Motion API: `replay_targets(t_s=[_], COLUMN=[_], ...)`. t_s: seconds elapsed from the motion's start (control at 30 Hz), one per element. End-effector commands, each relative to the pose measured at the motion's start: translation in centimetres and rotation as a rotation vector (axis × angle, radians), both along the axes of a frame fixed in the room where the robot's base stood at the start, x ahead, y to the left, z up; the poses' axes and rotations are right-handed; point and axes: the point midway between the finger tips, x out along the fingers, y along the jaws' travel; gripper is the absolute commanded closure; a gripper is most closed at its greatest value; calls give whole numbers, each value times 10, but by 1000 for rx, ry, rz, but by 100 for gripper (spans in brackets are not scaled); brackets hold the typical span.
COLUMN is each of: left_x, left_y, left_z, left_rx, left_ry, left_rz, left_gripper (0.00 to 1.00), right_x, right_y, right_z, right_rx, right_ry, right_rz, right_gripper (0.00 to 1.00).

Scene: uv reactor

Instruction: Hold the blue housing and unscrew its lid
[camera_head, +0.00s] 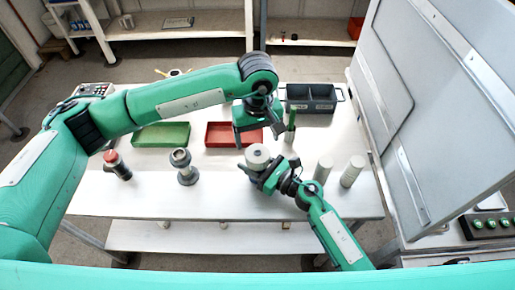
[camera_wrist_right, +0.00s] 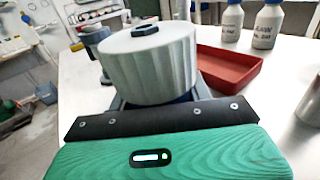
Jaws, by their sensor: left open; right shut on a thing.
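The housing stands near the middle of the table. Its pale grey, ribbed lid (camera_head: 257,155) is on top, with a dark hexagonal knob in the right wrist view (camera_wrist_right: 146,29). Only a little of the blue housing (camera_wrist_right: 184,97) shows below the lid; the rest is hidden behind my right gripper. My right gripper (camera_head: 264,178) is shut on the housing from the front right. My left gripper (camera_head: 247,136) is open and empty, pointing down just behind and above the lid, apart from it as far as I can tell.
Behind are a green tray (camera_head: 137,140), a red tray (camera_head: 209,140) and a dark two-part crate (camera_head: 311,105). A green upright item (camera_head: 290,127) is close right of my left gripper. White cylinders (camera_head: 352,171) stand right; a red-topped item (camera_head: 118,166) and grey fitting (camera_head: 183,167) left. A large grey cabinet (camera_head: 440,90) borders the right.

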Motion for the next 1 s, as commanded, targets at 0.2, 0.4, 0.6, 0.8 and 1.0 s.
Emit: replay_targets(t_s=[0.2,0.4,0.6,0.8,1.0], left_x=[0,0,0,0,0], left_y=[0,0,0,0,0], left_z=[1,3,4,4,-9], left_rx=[2,1,1,1,-1], left_ry=[-1,-2,0,-1,3], left_rz=[-310,-632,-900,-1045,-1077], left_gripper=[21,21,21,21,21], right_x=[0,0,0,0,0], right_y=[0,0,0,0,0], right_z=[-1,-1,-1,-1,-1], right_rx=[-1,-1,-1,-1,-2], right_ry=[1,1,1,1,1], right_rz=[0,0,0,0,0], right_gripper=[100,100,100,100,100])
